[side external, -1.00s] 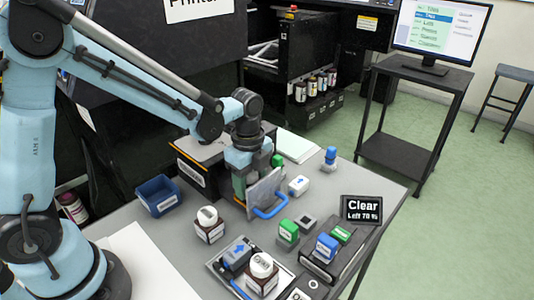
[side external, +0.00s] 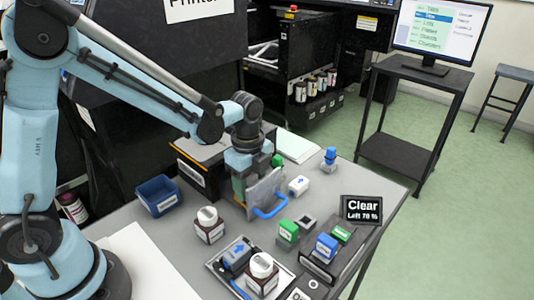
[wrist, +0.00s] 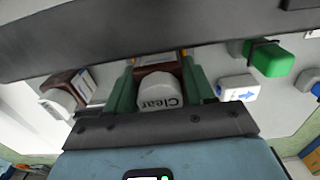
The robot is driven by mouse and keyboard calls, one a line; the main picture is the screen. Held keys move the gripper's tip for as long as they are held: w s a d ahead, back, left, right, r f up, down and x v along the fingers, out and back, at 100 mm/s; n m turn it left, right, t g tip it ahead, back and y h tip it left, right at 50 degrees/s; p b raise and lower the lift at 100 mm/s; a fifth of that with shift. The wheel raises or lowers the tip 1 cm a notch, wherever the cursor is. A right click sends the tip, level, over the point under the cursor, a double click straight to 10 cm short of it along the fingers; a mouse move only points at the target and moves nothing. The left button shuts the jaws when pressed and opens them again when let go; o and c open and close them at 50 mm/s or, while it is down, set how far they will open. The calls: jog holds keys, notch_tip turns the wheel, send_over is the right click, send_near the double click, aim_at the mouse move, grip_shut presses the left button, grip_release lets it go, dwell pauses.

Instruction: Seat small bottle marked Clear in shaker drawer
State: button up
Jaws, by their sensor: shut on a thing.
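The small bottle (wrist: 158,88) has a white cap lettered Clear and a brown body. It sits between the green fingers of my gripper (wrist: 157,76) in the wrist view, and the fingers are shut on it. In the side view my gripper (side external: 240,185) points down just behind a grey upright panel with a blue handle (side external: 270,208), which looks like the shaker drawer's front. The panel hides the bottle there. I cannot tell whether the bottle touches the drawer floor.
A white-capped brown bottle (side external: 208,224) stands to the left, and another (side external: 263,272) is on a metal tray (side external: 216,268). A white bottle with a blue arrow (side external: 298,186) stands right of the drawer. Green and blue bottles, a blue bin (side external: 158,195) and a Clear sign (side external: 361,210) are near.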

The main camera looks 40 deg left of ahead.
jog(key=o, duration=1.5)
jog(key=shift+o, duration=0.2)
jog(key=shift+r, duration=3.5)
jog(key=s+a+r+n+t, duration=0.2)
jog(key=s+n+t, duration=0.1)
jog(key=n, duration=0.6)
jog(key=s+a+r+n+t, duration=0.1)
jog(key=s+n+t, duration=0.3)
jog(key=n, duration=0.5)
jog(key=shift+s+a+r, duration=0.4)
jog(key=shift+s+r, duration=0.25)
jog(key=shift+s, duration=0.4)
